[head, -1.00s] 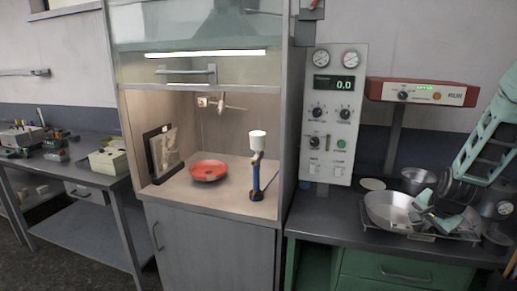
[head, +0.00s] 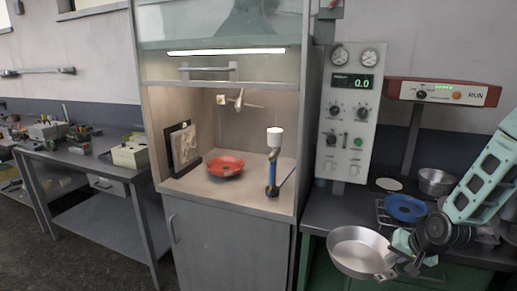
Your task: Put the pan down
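A shiny metal pan (head: 356,248) is at the lower right of the head view, in front of the counter's left part and overlapping its front edge. Its short handle points right, toward my gripper (head: 397,264). My gripper is closed around the handle, and the pan appears held in the air, roughly level. The inside of the pan looks empty. The fingertips are small and partly hidden by the handle and wrist.
A blue round dish (head: 405,208) sits on a rack on the dark counter (head: 335,210), with a metal bowl (head: 436,181) behind it. Left is a hood cabinet holding a red dish (head: 225,166), a blue stand (head: 272,172) and a dark frame (head: 185,147).

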